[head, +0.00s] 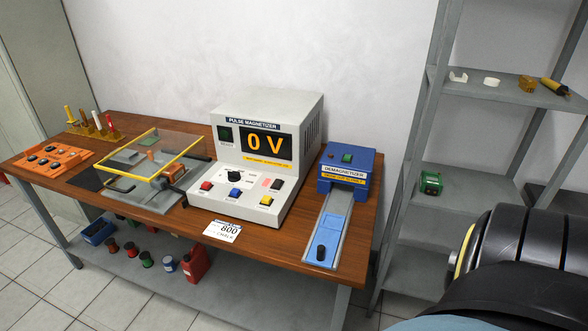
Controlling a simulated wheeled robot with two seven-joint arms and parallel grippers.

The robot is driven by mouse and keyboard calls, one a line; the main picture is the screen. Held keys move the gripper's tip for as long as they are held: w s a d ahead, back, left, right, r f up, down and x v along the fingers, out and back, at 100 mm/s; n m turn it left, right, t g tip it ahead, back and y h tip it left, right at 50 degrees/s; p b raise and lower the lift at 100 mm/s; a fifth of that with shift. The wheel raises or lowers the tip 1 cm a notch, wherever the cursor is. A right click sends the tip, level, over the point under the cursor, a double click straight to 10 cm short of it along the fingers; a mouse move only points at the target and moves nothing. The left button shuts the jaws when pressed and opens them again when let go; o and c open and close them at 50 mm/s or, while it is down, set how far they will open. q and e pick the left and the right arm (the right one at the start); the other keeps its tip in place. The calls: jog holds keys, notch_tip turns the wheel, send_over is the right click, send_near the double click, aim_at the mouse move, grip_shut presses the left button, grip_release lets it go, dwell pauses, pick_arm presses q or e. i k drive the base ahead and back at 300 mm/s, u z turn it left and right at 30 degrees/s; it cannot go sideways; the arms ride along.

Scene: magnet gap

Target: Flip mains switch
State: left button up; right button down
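The pulse magnetizer (309,128) is a light grey box on the wooden bench in the head view. Its lit display (264,143) reads 0 V in orange. Its sloped panel has a black dial (233,176) and a red button (206,186), blue button (235,192) and yellow button (266,201). A small dark switch (276,185) sits beside a reddish mark on the right of the panel. A dark green square (225,134) is left of the display. I cannot read which control is the mains switch, or its position. Neither gripper is in view.
The blue demagnetizer (345,166) with its sliding track stands right of the magnetizer. A clear-lidded fixture with a yellow frame (150,156) and an orange tray (52,160) are at left. A grey shelf rack (490,90) stands right. A card (222,231) lies in front.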

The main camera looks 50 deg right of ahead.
aim_at(277, 183)
jog(key=z, duration=1.1)
